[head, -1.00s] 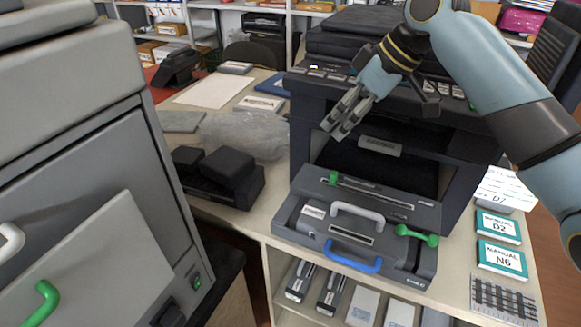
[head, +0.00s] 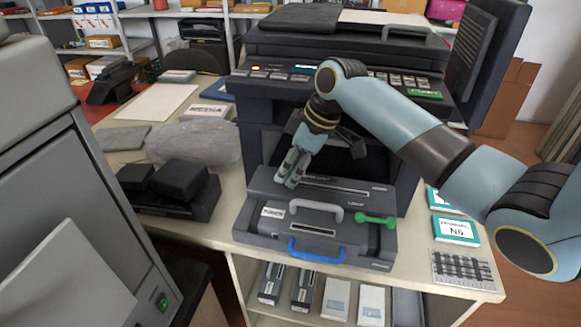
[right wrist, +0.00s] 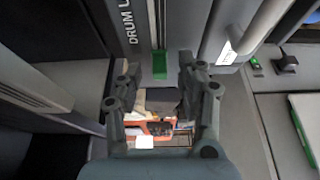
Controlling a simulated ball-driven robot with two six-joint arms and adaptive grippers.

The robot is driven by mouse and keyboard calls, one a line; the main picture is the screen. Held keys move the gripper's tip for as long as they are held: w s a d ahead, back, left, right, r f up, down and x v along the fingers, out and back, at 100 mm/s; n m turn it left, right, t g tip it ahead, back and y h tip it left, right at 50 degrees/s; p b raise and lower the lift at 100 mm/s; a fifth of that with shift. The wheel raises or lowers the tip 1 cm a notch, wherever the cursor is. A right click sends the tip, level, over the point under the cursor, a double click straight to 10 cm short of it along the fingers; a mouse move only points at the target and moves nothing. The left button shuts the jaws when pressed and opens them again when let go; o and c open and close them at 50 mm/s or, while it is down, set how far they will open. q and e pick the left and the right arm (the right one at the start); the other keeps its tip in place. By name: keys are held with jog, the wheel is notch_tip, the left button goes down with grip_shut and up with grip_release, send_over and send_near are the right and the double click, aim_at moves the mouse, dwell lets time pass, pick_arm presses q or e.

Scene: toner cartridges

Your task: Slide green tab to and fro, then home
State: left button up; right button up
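A dark grey drum unit (head: 350,187) with a long slot lies in the open front of the printer. The small green tab (right wrist: 159,65) shows in the right wrist view, in line with the slot. In the head view my right gripper (head: 290,180) is lowered over the left end of the slot and mostly hides the tab. In the right wrist view the two fingers (right wrist: 158,70) stand apart, one each side of the tab, with a gap on both sides. My left gripper is not in view.
In front of the slot are a pale grey handle (head: 315,207), a blue handle (head: 315,252) and a green double-knobbed lever (head: 375,219). The printer body (head: 270,100) rises behind. A black device (head: 170,190) stands left.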

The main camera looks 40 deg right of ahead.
jog(key=shift+f, duration=0.2)
jog(key=shift+c, duration=0.4)
grip_shut()
